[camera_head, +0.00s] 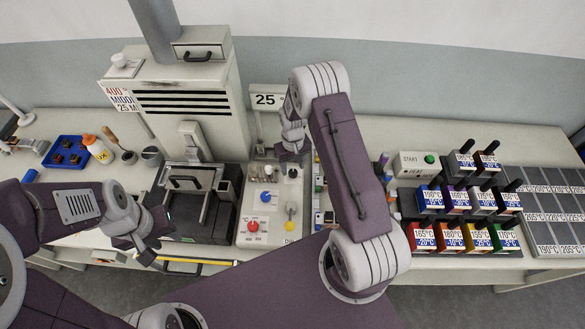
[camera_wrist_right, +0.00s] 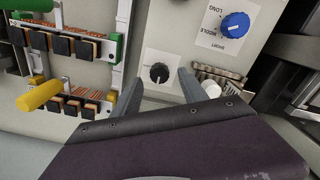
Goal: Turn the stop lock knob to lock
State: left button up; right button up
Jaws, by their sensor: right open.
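A small black knob (camera_wrist_right: 159,72) with a light mark sits on a pale plate in the right wrist view; its label is too small to read, so I cannot confirm it is the stop lock knob. In the head view a dark knob (camera_head: 292,173) shows at the back right of the control panel (camera_head: 245,240). My right gripper (camera_wrist_right: 160,78) is open, with its fingers on either side of the black knob; contact is not clear. In the head view my right gripper (camera_head: 292,150) points down at the panel's back. My left gripper (camera_head: 156,246) appears open and empty, before the black press.
The panel has a blue knob (camera_head: 265,196), a red knob (camera_head: 252,225), a yellow knob (camera_head: 290,226) and a white knob (camera_wrist_right: 212,88). Circuit boards (camera_wrist_right: 70,45) stand beside the black knob.

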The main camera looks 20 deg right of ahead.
aim_at(293, 172)
jog(key=shift+f, duration=1.55)
grip_shut()
jog(key=m+b, duration=0.1)
jog(key=m, duration=0.2)
jog(key=shift+m, duration=0.4)
jog(key=m+b, duration=0.2)
jog(key=m, duration=0.2)
jog(key=shift+m, duration=0.3)
jog(key=m+b, duration=0.1)
jog(key=m, duration=0.3)
jog(key=shift+m, duration=0.3)
jog(key=m, duration=0.4)
jog(key=shift+m+b, duration=0.3)
jog(key=shift+b, duration=0.05)
jog(key=shift+m, duration=0.3)
